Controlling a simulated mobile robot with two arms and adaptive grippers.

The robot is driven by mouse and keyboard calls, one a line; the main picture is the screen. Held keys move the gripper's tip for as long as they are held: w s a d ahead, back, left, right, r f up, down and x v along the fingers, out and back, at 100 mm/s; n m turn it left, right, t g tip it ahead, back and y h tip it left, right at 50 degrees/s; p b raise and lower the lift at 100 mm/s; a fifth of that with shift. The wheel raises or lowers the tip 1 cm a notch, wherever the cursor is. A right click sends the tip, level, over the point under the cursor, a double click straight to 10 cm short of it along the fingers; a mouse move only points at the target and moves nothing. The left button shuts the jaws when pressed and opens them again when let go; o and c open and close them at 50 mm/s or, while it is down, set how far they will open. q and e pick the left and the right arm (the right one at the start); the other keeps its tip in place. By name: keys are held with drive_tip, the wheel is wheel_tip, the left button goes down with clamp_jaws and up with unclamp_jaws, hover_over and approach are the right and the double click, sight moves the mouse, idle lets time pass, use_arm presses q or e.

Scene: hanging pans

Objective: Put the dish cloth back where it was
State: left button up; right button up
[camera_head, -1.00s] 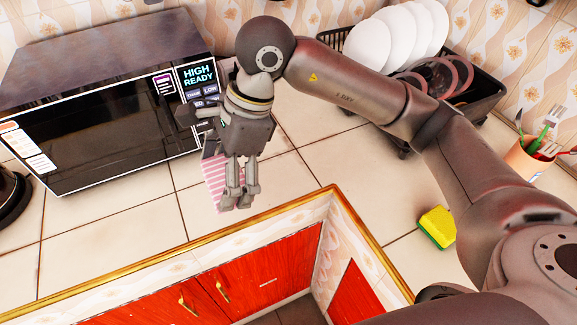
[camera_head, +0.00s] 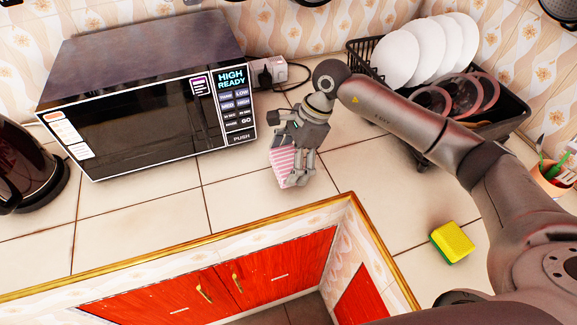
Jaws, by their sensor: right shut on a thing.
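The dish cloth (camera_head: 283,163) is pink with white stripes. It shows below and to the left of my right gripper (camera_head: 296,182), over the tiled counter just right of the microwave. My right gripper points down and is shut on the cloth. The gripper hides part of the cloth, and I cannot tell whether the cloth touches the counter. My left gripper is not in view.
A black microwave (camera_head: 130,115) stands at the left, with a dark kettle (camera_head: 28,165) beside it. A dish rack (camera_head: 508,112) holds plates at the back right. A yellow sponge (camera_head: 452,242) lies at the right. Bare tiles (camera_head: 235,200) are in front of the microwave.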

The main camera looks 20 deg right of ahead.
sight(288, 170)
wheel_tip(288, 170, down, 3)
drive_tip(key=shift+r, duration=0.2)
drive_tip(key=shift+f, duration=0.25)
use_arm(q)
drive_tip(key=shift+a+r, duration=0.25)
use_arm(e)
drive_tip(key=shift+f, duration=0.2)
drive_tip(key=o, duration=0.8)
drive_tip(key=shift+r, duration=0.1)
drive_tip(key=shift+c, duration=0.2)
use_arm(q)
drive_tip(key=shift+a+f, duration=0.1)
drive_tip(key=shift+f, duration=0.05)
